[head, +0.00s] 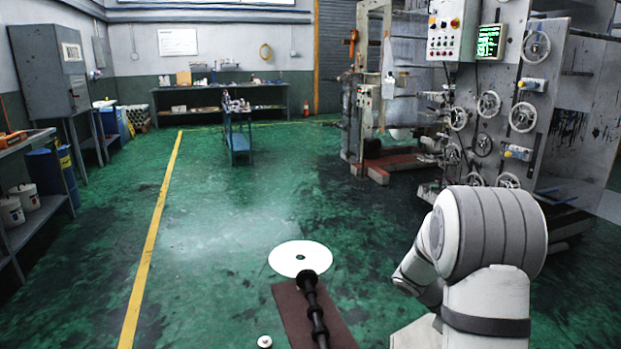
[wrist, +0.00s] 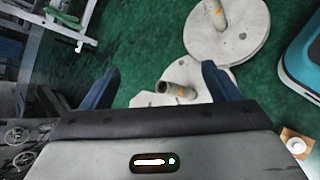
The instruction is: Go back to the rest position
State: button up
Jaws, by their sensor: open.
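My gripper (wrist: 160,72) shows in the wrist view with its two blue fingers wide apart. Nothing is held between them. Beyond the fingers, a grey round piece (wrist: 150,99) with a short tube (wrist: 180,91) on it lies partly hidden behind the gripper. A larger grey disc (wrist: 247,40) with a similar tube (wrist: 216,15) is above it in the picture. In the head view my arm is bent at the lower right, and the gripper itself does not show there.
A white disc (head: 285,259) and a dark ribbed rod (head: 316,318) are low in the head view, by a brown mat (head: 292,318). A tall machine (head: 490,110) stands at right. A blue cart (head: 239,143) stands mid-floor. Green floor (head: 215,220) is open at centre left.

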jog(key=s+a+r+m+t+y+p, duration=0.2)
jog(key=s+a+r+p, duration=0.3)
jog(key=a+r, duration=0.3)
jog(key=s+a+r+m+t+y+p, duration=0.2)
jog(key=s+a+r+y+p, duration=0.2)
jog(key=a+r, duration=0.5)
jog(key=s+a+r+m+t+y+p, duration=0.2)
jog(key=s+a+r+y+p, duration=0.2)
jog(key=s+a+r+p, duration=0.3)
notch_tip(320, 180, up, 3)
jog(key=shift+s+a+m+p, duration=0.3)
jog(key=shift+s+a+m, duration=0.1)
jog(key=shift+s+a, duration=0.25)
jog(key=shift+c, duration=0.5)
